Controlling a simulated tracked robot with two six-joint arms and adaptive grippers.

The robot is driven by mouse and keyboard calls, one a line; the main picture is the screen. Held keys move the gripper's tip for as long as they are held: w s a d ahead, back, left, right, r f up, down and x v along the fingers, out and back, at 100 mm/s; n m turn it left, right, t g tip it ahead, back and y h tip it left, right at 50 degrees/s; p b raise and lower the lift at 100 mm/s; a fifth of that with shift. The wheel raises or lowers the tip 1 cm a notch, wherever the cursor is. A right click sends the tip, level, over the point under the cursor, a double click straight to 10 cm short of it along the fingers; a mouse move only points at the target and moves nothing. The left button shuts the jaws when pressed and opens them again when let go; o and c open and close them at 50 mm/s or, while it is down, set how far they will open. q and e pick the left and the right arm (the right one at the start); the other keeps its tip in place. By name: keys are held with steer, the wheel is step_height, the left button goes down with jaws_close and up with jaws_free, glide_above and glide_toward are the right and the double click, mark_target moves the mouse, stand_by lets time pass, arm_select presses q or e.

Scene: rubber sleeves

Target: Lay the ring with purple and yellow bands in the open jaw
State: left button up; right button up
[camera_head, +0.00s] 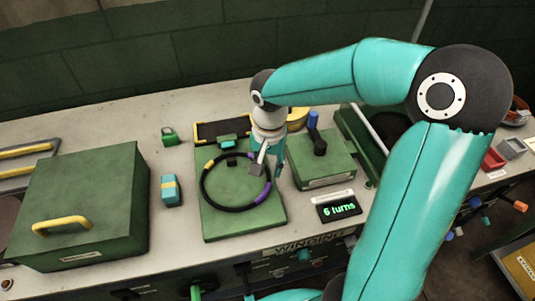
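The black ring (237,210) with purple and yellow bands is at the green board (217,228) on the bench, in the middle of the head view. A purple band shows at its right side and a yellow one at its upper left. My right gripper (260,166) points down at the ring's upper right edge. A grey fingertip shows inside the ring's outline. The wrist and fingers overlap the ring there, so I cannot tell whether they grip it. A small dark block (232,161) shows within the ring near its far side. I cannot make out the open jaw for certain. My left gripper is out of view.
A large green box (95,190) with a yellow handle stands at left. My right arm covers the bench's right side.

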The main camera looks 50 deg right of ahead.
steer(key=shift+r, duration=2.4)
